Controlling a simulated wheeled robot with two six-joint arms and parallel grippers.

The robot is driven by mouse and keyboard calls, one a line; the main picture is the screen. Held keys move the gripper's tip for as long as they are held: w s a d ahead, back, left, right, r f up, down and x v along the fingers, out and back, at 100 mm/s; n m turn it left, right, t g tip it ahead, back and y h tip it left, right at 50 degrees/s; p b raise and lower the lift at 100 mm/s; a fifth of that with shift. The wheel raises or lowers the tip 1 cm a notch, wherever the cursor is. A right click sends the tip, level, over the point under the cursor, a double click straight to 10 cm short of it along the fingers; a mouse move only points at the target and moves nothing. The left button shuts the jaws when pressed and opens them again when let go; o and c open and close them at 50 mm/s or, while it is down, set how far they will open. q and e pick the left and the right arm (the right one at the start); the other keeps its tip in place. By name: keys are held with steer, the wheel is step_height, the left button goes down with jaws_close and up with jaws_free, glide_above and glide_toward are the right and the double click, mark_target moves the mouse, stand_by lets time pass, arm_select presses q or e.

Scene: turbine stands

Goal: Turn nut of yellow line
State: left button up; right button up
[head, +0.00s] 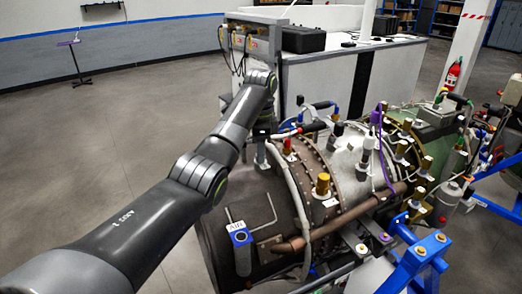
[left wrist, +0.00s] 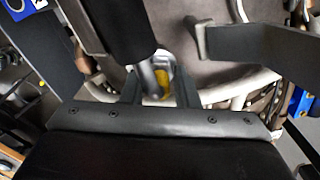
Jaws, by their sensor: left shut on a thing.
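My left gripper (head: 264,134) is at the end of the dark arm, low at the far-left side of the turbine casing (head: 262,195). In the left wrist view, its two dark fingers (left wrist: 159,84) are shut on a small metallic fitting (left wrist: 148,80) with a yellow band (left wrist: 162,80), which looks like the nut of the yellow line. The fitting is blurred and partly covered by a dark block above it. In the head view, my arm and wrist hide the nut. My right gripper is in neither view.
Pipes, hoses and brass fittings (head: 323,184) crowd the casing right of my gripper. A grey bracket (left wrist: 250,42) juts close to the fingers. A grey stand (head: 255,42) is behind.

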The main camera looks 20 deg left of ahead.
arm_select(q)
steer(key=shift+r+m, duration=0.15)
steer(key=shift+m, duration=0.35)
steer(key=o, duration=1)
steer(key=shift+a, duration=0.1)
